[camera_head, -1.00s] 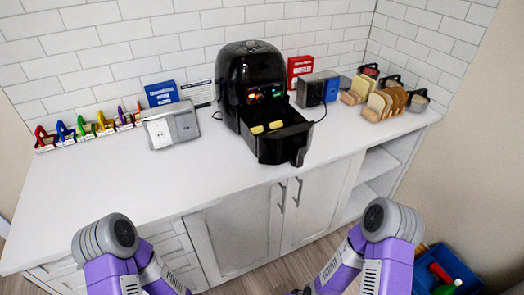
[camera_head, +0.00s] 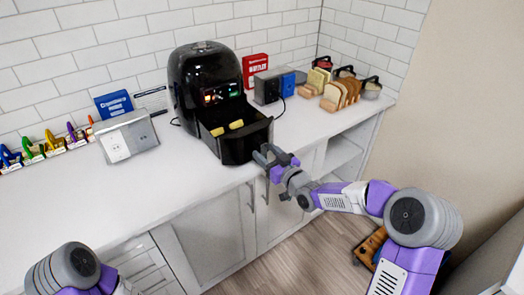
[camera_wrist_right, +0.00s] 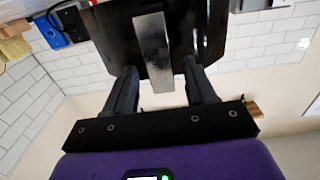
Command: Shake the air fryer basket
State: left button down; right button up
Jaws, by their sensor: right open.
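The black air fryer (camera_head: 195,75) stands on the white counter against the tiled wall. Its basket (camera_head: 235,148) is pulled out at the front, with yellow food pieces (camera_head: 228,128) inside. My right gripper (camera_head: 264,156) is at the basket's front, by the handle. In the right wrist view, the basket's dark front (camera_wrist_right: 95,45) fills the top, and a silver-faced handle (camera_wrist_right: 153,50) lies between the two open fingers (camera_wrist_right: 162,88). I cannot tell whether either finger touches it. My left gripper is out of view; only part of the left arm shows.
A silver outlet box (camera_head: 128,136) stands left of the fryer, with colourful small stands (camera_head: 45,147) farther left. A toaster (camera_head: 267,88), a red box (camera_head: 255,68) and a bread rack (camera_head: 340,95) are to the right. The counter's front left is clear.

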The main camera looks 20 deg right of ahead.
jog(key=shift+x, duration=1.4)
jog(key=shift+c, duration=0.4)
grip_shut()
